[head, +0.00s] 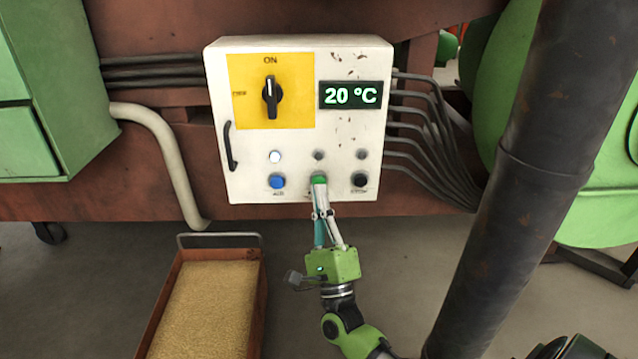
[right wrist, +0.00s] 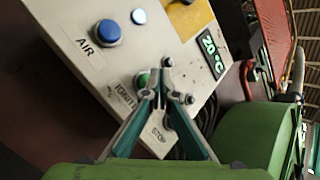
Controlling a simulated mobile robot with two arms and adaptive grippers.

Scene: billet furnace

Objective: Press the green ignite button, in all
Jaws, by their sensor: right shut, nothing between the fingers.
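The green ignite button (head: 318,179) is in the middle of the lower button row on the white control box (head: 215,130). In the right wrist view the green button (right wrist: 142,80) shows partly behind a fingertip, beside its "IGNIT" label. My right gripper (head: 320,187) is shut and empty, and its tips are right at the button. In the right wrist view the gripper (right wrist: 160,76) also has its tips together over the button's edge. I cannot tell whether they touch it or whether it is pushed in. My left gripper is not in view.
A blue AIR button (head: 277,182) sits left under a lit white lamp (head: 275,157); a black STOP button (head: 360,180) sits right. The rotary switch (head: 270,97) points to ON. The display (head: 350,95) reads 20 °C. A thick dark pipe (head: 520,170) stands right.

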